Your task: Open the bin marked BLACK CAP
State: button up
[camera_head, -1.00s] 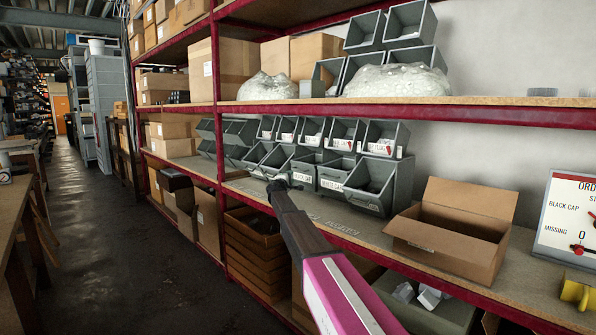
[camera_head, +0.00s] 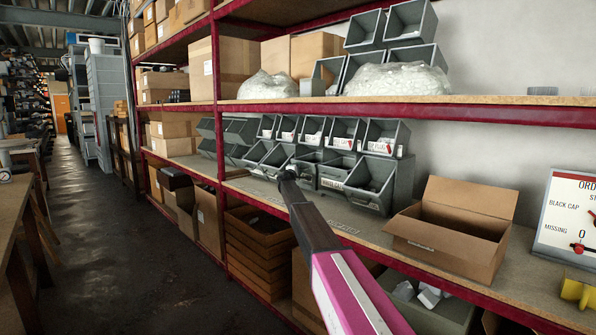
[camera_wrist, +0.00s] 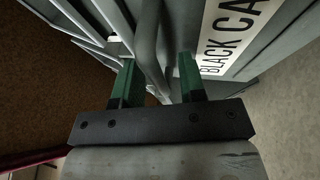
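The bin marked BLACK CAP (camera_head: 307,172) is a grey bin in the lower row on the shelf, partly hidden behind my gripper (camera_head: 287,176) in the head view. In the wrist view its white label (camera_wrist: 229,38) reads "BLACK CA", with the rest cut off. My gripper (camera_wrist: 160,82) has two green fingers, which stand apart. A grey bar-like handle (camera_wrist: 150,48) runs between them, with a visible gap at the right finger. I cannot tell whether the left finger touches it.
Several other grey bins stand close around, including a labelled one (camera_head: 370,187) to the right. An open cardboard box (camera_head: 455,228) and an order board (camera_head: 570,222) stand farther right. The shelf front (camera_head: 345,222) has some clear room.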

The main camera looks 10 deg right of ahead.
grip_shut()
jog(key=shift+s+f, duration=0.1)
jog(key=shift+s+a+f, duration=0.45)
jog(key=shift+a+f, duration=0.15)
jog(key=shift+f, duration=0.5)
jog(key=shift+s+a+f, duration=0.4)
jog(key=shift+a+f, duration=0.25)
jog(key=shift+f, duration=0.4)
jog(key=shift+s+a+f, duration=0.45)
jog(key=shift+a+f, duration=0.15)
jog(key=shift+f, duration=0.5)
